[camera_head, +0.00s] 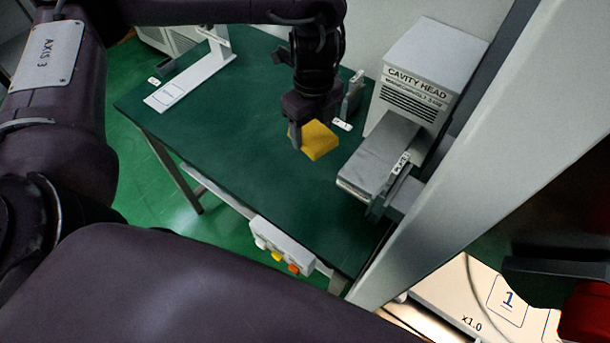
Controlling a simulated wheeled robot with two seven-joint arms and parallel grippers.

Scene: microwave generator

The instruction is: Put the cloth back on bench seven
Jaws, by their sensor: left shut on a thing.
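The yellow cloth (320,141) is folded into a small pad. My left gripper (308,135) is shut on it and points down over the green bench top (240,130). The cloth hangs from the fingers near the middle of the bench; I cannot tell whether it touches the surface. I see no number seven on the bench. My right gripper does not show clearly; a dark and red shape at the lower right edge is not identifiable.
A grey unit marked CAVITY HEAD (415,85) stands at the bench's right. A white L-shaped stand (190,82) is at the back left. A button box (281,247) is on the front edge. A grey post (470,150) crosses the right. The bench's left half is mostly clear.

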